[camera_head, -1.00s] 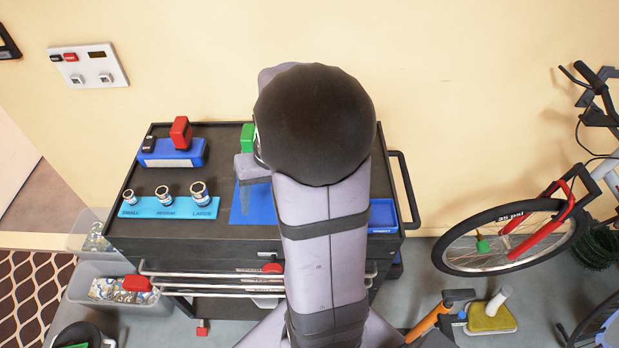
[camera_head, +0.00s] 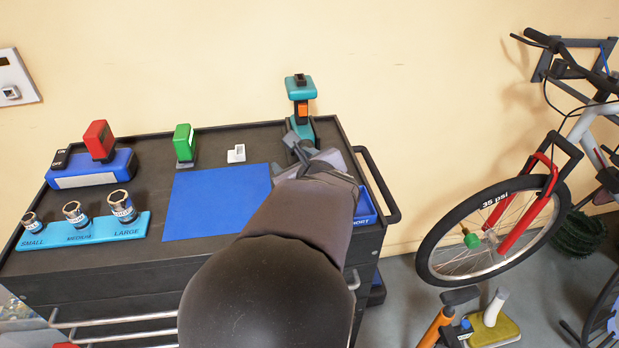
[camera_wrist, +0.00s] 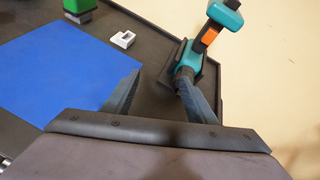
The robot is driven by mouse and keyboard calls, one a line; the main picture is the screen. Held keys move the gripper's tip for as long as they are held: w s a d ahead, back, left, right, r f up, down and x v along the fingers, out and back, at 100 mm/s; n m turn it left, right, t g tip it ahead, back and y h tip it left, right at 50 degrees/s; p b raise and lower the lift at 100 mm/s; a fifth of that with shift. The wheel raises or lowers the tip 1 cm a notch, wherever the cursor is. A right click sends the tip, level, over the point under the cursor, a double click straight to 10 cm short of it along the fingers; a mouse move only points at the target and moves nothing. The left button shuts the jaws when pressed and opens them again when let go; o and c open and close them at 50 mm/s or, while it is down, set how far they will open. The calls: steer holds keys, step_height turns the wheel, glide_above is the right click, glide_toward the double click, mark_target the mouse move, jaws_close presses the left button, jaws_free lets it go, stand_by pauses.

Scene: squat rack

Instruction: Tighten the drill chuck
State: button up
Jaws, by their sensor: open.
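A teal drill (camera_head: 301,90) with an orange trigger stands at the back right corner of the cart top, its handle end up. It also shows in the wrist view (camera_wrist: 223,16), its body seated against a dark holder (camera_wrist: 207,73). The dark drill chuck (camera_wrist: 183,72) points toward my gripper. My gripper (camera_wrist: 160,80) is open and empty, reaching over the right of the cart in the head view (camera_head: 308,152). Its right finger overlaps the chuck in the wrist view; I cannot tell whether they touch. The left finger is apart, over the blue mat's edge.
The black cart top holds a blue mat (camera_head: 215,205), a small white block (camera_head: 236,154), a green-handled item (camera_head: 184,144), a red-handled item on a blue base (camera_head: 95,170) and a socket tray (camera_head: 85,231). A bicycle (camera_head: 495,225) stands to the right.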

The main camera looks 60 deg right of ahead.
steer(key=s+d+m+h, duration=0.1)
steer(key=s+m, duration=0.1)
steer(key=s+d+f+m+g+h+b, duration=0.1)
steer(key=s+m, duration=0.1)
steer(key=shift+d+m, duration=0.3)
steer(key=shift+d, duration=0.1)
steer(key=shift+b+x, duration=1)
steer(key=shift+x, duration=2.75)
steer(key=shift+w, duration=0.1)
steer(key=shift+r, duration=0.1)
steer(key=c, duration=1)
